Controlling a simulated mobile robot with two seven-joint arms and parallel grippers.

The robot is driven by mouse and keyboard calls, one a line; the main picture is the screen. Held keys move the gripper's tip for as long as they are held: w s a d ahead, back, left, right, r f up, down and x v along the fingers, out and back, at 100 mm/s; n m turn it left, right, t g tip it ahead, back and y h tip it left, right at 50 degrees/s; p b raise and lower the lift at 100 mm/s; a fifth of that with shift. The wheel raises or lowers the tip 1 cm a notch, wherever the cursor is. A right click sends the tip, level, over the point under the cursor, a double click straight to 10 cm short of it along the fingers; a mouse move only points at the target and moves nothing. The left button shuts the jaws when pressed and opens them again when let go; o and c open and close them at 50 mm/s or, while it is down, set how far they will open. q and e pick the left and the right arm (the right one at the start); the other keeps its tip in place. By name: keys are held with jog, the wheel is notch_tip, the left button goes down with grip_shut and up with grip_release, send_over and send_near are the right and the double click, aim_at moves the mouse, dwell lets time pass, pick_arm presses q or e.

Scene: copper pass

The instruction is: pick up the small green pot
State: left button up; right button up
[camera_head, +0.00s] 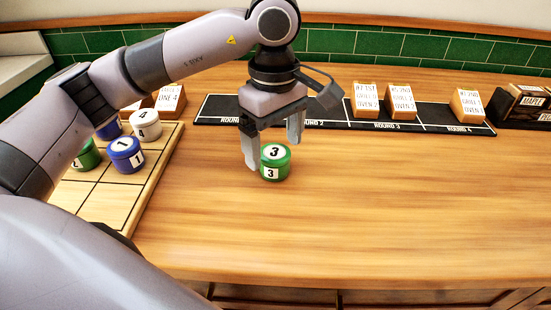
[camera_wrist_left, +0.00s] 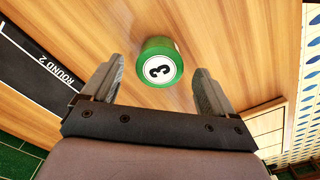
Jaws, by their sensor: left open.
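The small green pot (camera_head: 275,163) stands upright on the wooden counter, with a white lid disc and label marked 3. My left gripper (camera_head: 272,152) is open just above and behind it, fingers pointing down. One fingertip overlaps the pot's left edge in the head view; I cannot tell if they touch. In the left wrist view the pot (camera_wrist_left: 159,62) lies just beyond the open fingertips of my left gripper (camera_wrist_left: 160,80), roughly centred, with nothing between the fingers. My right gripper is not in view.
A gridded wooden board (camera_head: 95,205) on the left holds blue pots (camera_head: 126,155), a white pot (camera_head: 146,125) and another green pot (camera_head: 85,156). A black strip (camera_head: 330,122) with several labelled blocks lies behind. The counter (camera_head: 400,210) to the right is clear.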

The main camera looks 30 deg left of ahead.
pick_arm(q)
jog(key=shift+f, duration=1.45)
jog(key=c, duration=1.2)
jog(key=shift+r, duration=0.15)
